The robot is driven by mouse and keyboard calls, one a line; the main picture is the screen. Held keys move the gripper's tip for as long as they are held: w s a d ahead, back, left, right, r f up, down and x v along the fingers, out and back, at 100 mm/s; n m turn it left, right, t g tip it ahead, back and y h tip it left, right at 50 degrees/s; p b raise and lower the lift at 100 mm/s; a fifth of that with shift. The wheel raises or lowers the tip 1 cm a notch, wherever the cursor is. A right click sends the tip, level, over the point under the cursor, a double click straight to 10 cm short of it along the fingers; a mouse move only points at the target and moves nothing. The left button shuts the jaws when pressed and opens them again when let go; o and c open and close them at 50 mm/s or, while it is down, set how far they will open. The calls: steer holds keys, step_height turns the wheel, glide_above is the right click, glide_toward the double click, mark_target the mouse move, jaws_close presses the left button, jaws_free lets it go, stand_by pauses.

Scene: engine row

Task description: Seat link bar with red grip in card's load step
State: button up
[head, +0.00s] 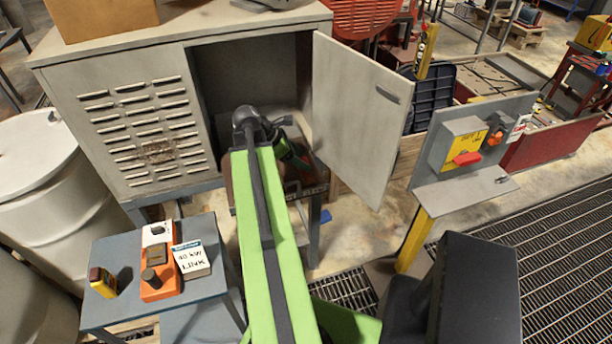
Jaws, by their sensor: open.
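A white card (192,259) with a blue top edge stands on the small grey-blue table at lower left; it reads 40 kW LINK. My gripper (300,163) is at the far end of my green arm, in front of the open grey cabinet (135,125) and left of its door. It is open, small and partly hidden by my own wrist. I cannot make out a link bar with a red grip or the load steps; the cabinet's inside is dark and partly behind my arm. A red handle (467,159) sits on the yellow-faced switch box at right.
The cabinet door (358,120) stands open to the right of my gripper. An orange device (160,272) and a yellow meter (103,282) share the small table (110,240). White drums stand at left. A panel on a yellow post (415,240) stands at right.

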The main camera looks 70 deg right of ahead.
steer(key=b+x, duration=0.4)
steer(key=x, duration=0.1)
steer(key=shift+s+d+f, duration=0.1)
steer(key=shift+s+f, duration=0.1)
steer(key=shift+r, duration=0.2)
jaws_close()
